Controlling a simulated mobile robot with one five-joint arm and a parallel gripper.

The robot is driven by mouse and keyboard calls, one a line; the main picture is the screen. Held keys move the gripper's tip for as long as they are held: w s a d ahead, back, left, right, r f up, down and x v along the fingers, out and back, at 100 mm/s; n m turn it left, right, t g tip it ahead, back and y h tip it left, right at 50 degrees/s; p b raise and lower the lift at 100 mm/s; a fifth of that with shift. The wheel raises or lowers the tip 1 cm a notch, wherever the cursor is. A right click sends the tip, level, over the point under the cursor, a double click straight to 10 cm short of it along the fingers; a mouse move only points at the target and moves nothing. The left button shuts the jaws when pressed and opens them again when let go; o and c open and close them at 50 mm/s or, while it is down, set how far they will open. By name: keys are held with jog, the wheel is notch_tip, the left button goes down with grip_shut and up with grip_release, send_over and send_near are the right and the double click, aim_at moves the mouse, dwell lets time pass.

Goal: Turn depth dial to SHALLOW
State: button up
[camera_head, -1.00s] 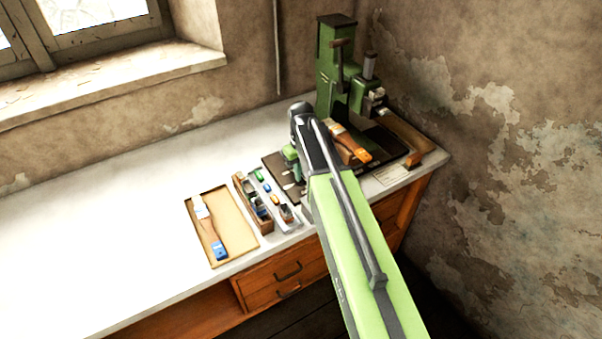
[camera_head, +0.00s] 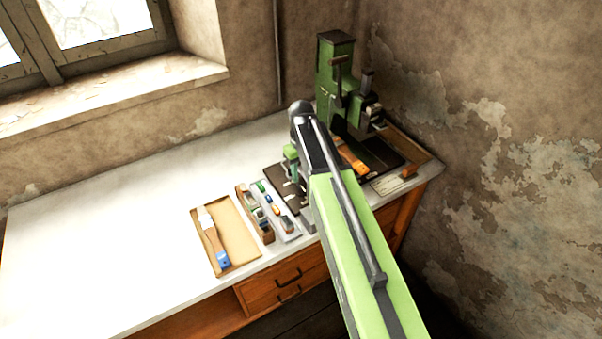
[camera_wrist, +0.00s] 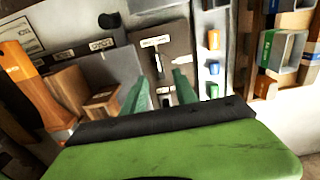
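The green press (camera_head: 335,85) stands on a dark base at the back right of the bench. In the wrist view a dark panel (camera_wrist: 150,45) with pale slots and markings lies ahead of my gripper (camera_wrist: 161,82). Its two green fingers are apart, with part of the panel and small pale and dark details showing between them. I cannot tell whether they touch anything. In the head view my arm covers most of the gripper and the panel. I cannot make out which detail is the depth dial, nor read its setting.
Left are a narrow tray of small coloured parts (camera_head: 289,228), a wooden box (camera_head: 265,233) and a brush tray (camera_head: 240,245). The bench's left is clear.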

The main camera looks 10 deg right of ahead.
aim_at(301, 187)
notch_tip(301, 187, up, 11)
jog(key=p, duration=0.9)
jog(key=shift+r+p, duration=0.15)
jog(key=shift+p, duration=0.15)
jog(key=s+f+m+b, duration=0.2)
jog(key=s, duration=0.5)
jog(key=s+f+m+b, duration=0.1)
jog(key=s+f+b, duration=0.2)
jog(key=s, duration=0.4)
jog(key=shift+s+a+f+m, duration=0.2)
jog(key=shift+s+a+m, duration=0.05)
jog(key=shift+m, duration=0.15)
